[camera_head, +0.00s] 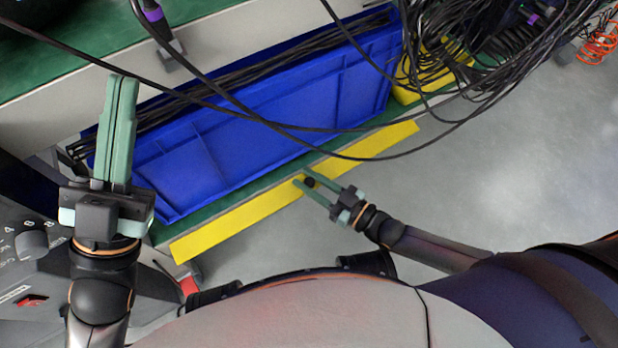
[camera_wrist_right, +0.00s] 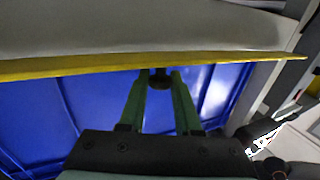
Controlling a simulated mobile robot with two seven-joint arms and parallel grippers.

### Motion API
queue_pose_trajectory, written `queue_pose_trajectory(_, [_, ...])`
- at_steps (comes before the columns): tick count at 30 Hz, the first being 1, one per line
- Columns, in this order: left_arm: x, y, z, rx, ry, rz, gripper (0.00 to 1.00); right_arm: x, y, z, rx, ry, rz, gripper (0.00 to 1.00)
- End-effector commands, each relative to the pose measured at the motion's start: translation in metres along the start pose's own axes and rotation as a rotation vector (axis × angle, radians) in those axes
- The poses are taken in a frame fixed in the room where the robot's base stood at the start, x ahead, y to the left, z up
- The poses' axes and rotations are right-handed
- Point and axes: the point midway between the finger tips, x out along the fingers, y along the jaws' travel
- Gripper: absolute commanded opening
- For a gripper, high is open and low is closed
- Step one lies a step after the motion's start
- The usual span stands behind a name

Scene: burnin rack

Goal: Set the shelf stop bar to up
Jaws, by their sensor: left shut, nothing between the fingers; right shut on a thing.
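The shelf stop bar is a long yellow strip (camera_head: 235,222) along the front edge of the lower green shelf in the head view. In the right wrist view the yellow bar (camera_wrist_right: 235,59) crosses above the blue bin wall. A small black knob (camera_wrist_right: 160,80) sits at the middle of the bar. My right gripper (camera_head: 306,182) is shut on this knob, one finger on each side, as the right wrist view (camera_wrist_right: 160,82) also shows. My left gripper (camera_head: 121,82) is shut and empty, raised at the left, apart from the bar.
A blue bin (camera_head: 260,125) holding black cables stands on the shelf behind the bar. Loose black cables (camera_head: 465,80) hang across the bin front and at the upper right. A yellow bin (camera_head: 420,85) stands beside it. Grey floor (camera_head: 490,180) is clear at right.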

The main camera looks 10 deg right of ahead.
Motion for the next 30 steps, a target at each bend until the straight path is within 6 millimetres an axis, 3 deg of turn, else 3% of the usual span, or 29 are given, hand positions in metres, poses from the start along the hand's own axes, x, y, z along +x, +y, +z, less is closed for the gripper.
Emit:
queue_pose_trajectory(22, [0.003, -0.002, -0.003, -0.003, 0.001, -0.002, 0.0, 0.001, 0.002, -0.002, 0.005, -0.013, 0.002, 0.0])
queue_pose_trajectory(30, [0.012, -0.008, -0.013, -0.012, 0.006, -0.008, 0.0, 0.002, 0.002, -0.006, 0.018, -0.05, 0.003, 0.0])
